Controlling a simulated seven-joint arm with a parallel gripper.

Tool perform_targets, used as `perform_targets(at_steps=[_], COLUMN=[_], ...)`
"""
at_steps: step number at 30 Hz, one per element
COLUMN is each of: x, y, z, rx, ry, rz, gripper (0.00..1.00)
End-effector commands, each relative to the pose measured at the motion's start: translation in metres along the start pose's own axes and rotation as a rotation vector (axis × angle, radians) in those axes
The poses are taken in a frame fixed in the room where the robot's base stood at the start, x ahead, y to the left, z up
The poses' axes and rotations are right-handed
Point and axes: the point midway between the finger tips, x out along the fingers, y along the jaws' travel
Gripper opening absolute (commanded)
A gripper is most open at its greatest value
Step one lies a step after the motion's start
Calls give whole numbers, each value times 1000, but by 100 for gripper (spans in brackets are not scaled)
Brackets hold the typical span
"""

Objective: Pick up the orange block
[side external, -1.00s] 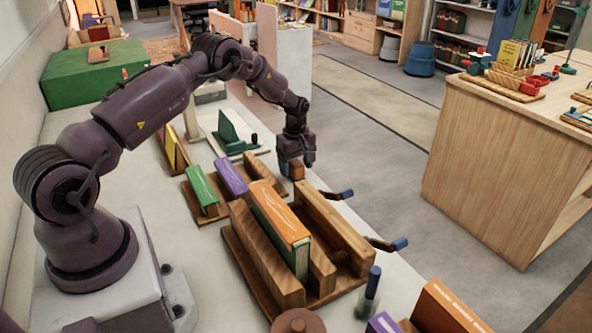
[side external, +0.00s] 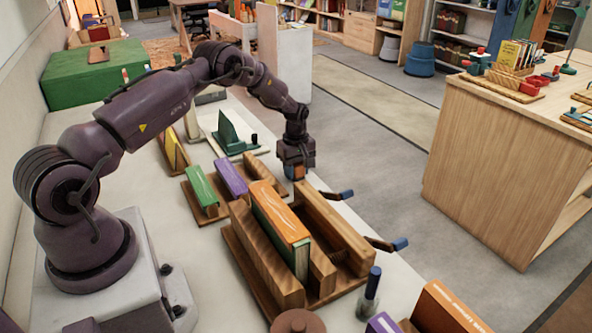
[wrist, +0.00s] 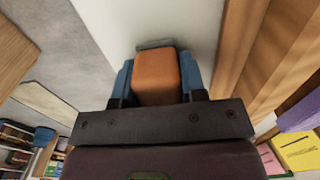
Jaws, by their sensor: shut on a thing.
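The orange block (wrist: 156,78) sits between the two blue fingers of my gripper (wrist: 156,80) in the wrist view. My gripper is shut on it. In the side view my gripper (side external: 298,172) points down at the far end of the wooden press, and only a small part of the orange block (side external: 298,174) shows below the fingers. The block is at or close to the white tabletop; I cannot tell whether it touches.
A wooden press (side external: 333,228) with blue-tipped handles holds an orange-topped book (side external: 280,212) close in front of my gripper. A purple book (side external: 231,177) and a green book (side external: 202,189) stand to the left. The floor right of the table is open.

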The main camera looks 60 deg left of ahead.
Motion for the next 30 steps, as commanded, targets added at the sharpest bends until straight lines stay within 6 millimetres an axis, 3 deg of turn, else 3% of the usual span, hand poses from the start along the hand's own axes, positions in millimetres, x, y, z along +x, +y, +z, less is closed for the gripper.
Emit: perform_targets(at_steps=[8, 16, 24, 30], x=[-36, -92, -114, -125], y=[-2, -45, -94, -117], z=[2, 23, 48, 59], rx=[1, 0, 1, 1], ry=[1, 2, 1, 1], rz=[2, 4, 2, 1], gripper=[14, 14, 14, 14])
